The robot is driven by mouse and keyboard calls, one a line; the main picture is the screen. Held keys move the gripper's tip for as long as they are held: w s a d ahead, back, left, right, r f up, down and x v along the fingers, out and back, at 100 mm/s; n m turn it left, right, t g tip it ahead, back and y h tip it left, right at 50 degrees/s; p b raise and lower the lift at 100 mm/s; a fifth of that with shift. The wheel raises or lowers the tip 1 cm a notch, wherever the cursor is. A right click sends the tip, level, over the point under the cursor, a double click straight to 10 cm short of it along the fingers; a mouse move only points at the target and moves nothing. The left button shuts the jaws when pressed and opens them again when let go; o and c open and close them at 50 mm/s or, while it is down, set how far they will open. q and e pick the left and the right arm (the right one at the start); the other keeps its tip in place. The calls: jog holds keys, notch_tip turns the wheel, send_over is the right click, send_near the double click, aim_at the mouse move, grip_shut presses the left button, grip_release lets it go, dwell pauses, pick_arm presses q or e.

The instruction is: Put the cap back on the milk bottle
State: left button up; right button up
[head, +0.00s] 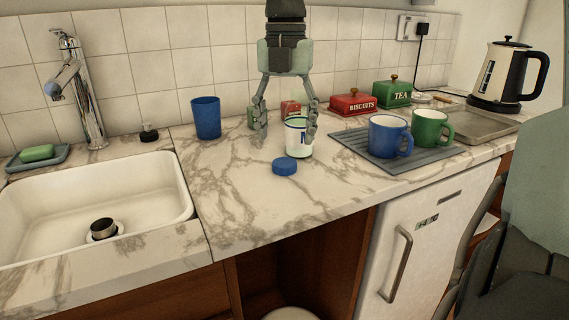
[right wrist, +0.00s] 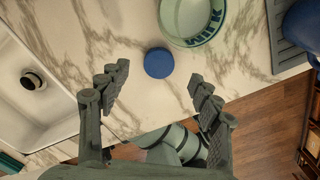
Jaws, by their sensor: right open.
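The milk bottle (head: 299,142), pale with a blue label, stands upright and uncapped on the marble counter. In the right wrist view the bottle (right wrist: 192,20) is seen from above, with lettering on its side. A round blue cap (head: 285,167) lies flat on the counter just in front of the bottle; it also shows in the right wrist view (right wrist: 158,62). My right gripper (head: 286,136) points down, open and empty, above the counter. In the right wrist view its spread fingers (right wrist: 159,76) lie to either side of and slightly below the cap. My left gripper is not in view.
A blue cup (head: 206,118) stands left of the gripper. A grey mat (head: 372,158) with blue (head: 386,138) and green (head: 430,129) mugs lies to the right. Red and green tins (head: 353,105) stand behind. The sink (head: 90,215) is at left. The front counter is clear.

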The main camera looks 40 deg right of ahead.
aim_at(284, 163)
jog(key=f, duration=0.4)
jog(key=shift+s+a+f, duration=0.15)
jog(key=shift+s+a, duration=0.1)
jog(key=shift+a, duration=0.15)
jog(key=shift+f, duration=0.5)
jog(key=shift+c, duration=0.4)
jog(key=c, duration=0.7)
